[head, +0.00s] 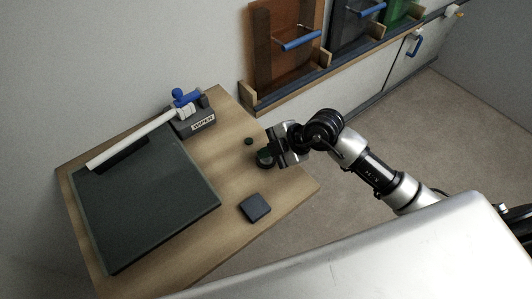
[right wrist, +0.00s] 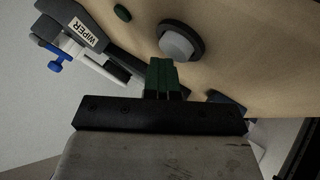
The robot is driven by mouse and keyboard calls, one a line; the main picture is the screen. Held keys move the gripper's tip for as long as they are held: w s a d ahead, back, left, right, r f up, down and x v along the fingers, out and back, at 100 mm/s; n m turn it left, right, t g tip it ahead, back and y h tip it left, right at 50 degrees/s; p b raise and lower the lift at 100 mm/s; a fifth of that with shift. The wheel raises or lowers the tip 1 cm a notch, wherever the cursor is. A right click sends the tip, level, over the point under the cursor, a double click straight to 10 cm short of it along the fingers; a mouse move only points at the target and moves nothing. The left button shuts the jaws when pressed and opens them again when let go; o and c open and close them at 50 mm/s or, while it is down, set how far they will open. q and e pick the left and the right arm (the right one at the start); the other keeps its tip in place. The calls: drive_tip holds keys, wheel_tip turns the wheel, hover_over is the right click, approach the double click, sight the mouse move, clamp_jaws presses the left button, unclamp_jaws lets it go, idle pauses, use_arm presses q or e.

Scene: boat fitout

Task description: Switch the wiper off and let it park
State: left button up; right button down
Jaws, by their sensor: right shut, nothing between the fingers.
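The wiper unit is a dark block with a white WIPER label (head: 203,121) and a blue part (head: 181,97) on top. Its white wiper arm (head: 132,140) lies along the upper edge of a dark glass panel (head: 145,202). In the right wrist view, a round grey knob (right wrist: 178,43) on a dark ring stands on the board, with a small green disc (right wrist: 122,13) beside it. My right gripper (head: 271,154) is shut and empty; its green fingertips (right wrist: 161,62) are close to the knob, and contact cannot be told. My left gripper is not in view.
The wooden table (head: 205,238) carries a dark square pad (head: 254,207) in front of the knob. Behind stand a brown panel (head: 285,45) with a blue handle and other coloured panels in a wooden rack (head: 300,92). The carpet (head: 430,125) at right looks clear.

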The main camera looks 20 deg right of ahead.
sight(268, 159)
drive_tip(key=shift+f, duration=0.2)
drive_tip(key=shift+s+f, duration=0.25)
drive_tip(key=shift+f, duration=0.3)
drive_tip(key=shift+r+p, duration=0.2)
drive_tip(key=shift+p, duration=0.35)
drive_tip(key=shift+f, duration=0.15)
drive_tip(key=r+p, duration=0.4)
drive_tip(key=p, duration=0.1)
drive_tip(key=r+p, duration=0.2)
drive_tip(key=shift+w+d+r+p, duration=0.1)
drive_tip(key=shift+w+r+p, duration=0.2)
drive_tip(key=shift+r, duration=0.05)
